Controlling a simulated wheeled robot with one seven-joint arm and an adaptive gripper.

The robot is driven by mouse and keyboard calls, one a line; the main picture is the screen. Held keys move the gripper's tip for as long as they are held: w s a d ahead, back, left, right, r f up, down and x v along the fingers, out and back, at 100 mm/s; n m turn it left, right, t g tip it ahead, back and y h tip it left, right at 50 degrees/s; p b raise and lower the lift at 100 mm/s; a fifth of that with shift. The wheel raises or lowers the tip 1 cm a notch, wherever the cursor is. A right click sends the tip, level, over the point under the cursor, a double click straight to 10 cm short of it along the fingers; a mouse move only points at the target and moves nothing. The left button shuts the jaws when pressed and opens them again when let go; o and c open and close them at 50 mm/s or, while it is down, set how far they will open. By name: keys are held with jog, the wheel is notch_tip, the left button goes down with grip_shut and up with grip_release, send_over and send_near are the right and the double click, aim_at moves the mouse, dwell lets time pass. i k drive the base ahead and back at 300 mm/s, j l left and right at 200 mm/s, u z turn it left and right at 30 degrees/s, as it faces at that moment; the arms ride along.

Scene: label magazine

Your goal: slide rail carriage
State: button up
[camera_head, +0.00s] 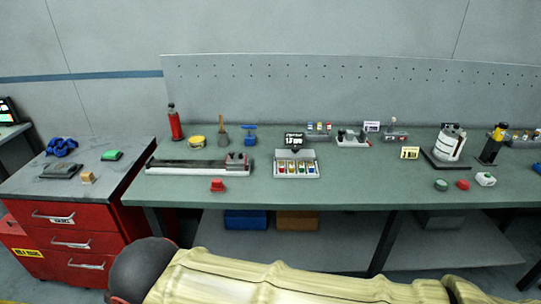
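A long, low rail (190,164) lies along the left part of the green workbench (350,185), with a pale strip along its front side. A small dark block with knobs on top, which looks like the carriage (237,160), sits at the right end of the rail. The dark track to its left looks clear. My gripper is not in view. A cream-coloured arm part of mine crosses the bottom of the picture, in front of the bench and apart from the rail.
A red block (217,185) lies in front of the rail. A yellow tin (196,142), a blue clamp-like item (249,135) and a red bottle (175,123) stand behind it. A tray of coloured pieces (297,171) is right of the carriage. A red drawer cabinet (75,238) adjoins the bench.

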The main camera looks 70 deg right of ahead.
aim_at(232, 163)
jog(key=z, duration=2)
jog(key=i+l, duration=0.1)
jog(key=i, duration=0.35)
jog(key=i+l+u, duration=0.15)
jog(key=i, duration=0.35)
